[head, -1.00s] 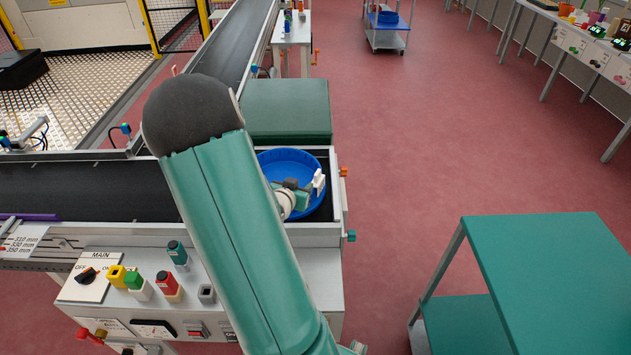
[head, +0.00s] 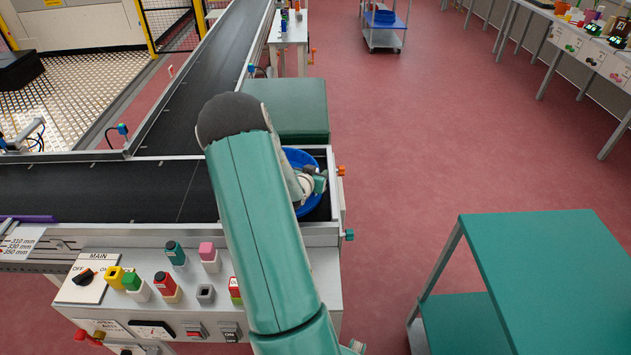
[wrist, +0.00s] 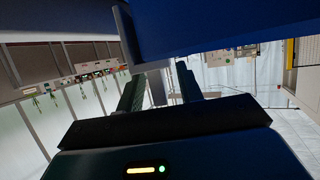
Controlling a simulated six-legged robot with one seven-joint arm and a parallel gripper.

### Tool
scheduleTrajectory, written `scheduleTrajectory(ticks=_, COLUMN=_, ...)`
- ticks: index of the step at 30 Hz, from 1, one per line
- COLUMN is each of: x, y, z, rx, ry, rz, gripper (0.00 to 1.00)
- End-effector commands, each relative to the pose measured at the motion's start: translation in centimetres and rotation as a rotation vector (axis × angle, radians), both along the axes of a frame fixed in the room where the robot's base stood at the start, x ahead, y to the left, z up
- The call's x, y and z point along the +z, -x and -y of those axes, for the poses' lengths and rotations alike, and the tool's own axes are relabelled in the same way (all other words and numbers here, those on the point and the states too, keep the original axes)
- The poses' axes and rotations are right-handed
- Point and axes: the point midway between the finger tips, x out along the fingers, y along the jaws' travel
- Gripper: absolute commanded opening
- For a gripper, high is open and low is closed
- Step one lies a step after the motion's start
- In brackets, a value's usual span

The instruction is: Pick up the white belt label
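I cannot single out the white belt label for certain. A white strip printed with millimetre values (head: 20,243) sits on the near rail of the black belt at far left in the head view. My gripper (head: 320,184) is over the blue basin (head: 301,158) at the belt's right end, partly hidden behind my teal arm. Large dark blue surfaces fill the top of that view.
A control panel with a MAIN switch (head: 88,275) and several coloured blocks stands in front of the belt (head: 110,188). A green-topped block (head: 287,108) is behind the basin. A teal table (head: 545,270) stands at right. Red floor (head: 420,150) is clear between.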

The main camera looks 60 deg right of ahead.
Motion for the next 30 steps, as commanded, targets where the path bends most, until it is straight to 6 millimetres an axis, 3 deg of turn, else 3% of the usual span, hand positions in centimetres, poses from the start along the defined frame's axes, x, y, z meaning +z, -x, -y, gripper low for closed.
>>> scheduleTrajectory(ticks=9, x=-0.3, y=-0.1, z=0.7, rx=0.001, ry=0.0, rz=-0.001, gripper=0.36)
scheduleTrajectory(ticks=14, x=-0.3, y=-0.1, z=0.7, rx=0.001, ry=0.0, rz=0.0, gripper=0.05)
scheduleTrajectory(ticks=23, x=0.0, y=-0.1, z=0.7, rx=0.001, ry=0.001, rz=0.0, gripper=0.05)
scheduleTrajectory(ticks=30, x=3.6, y=-0.2, z=0.7, rx=0.002, ry=0.004, rz=0.004, gripper=0.05)
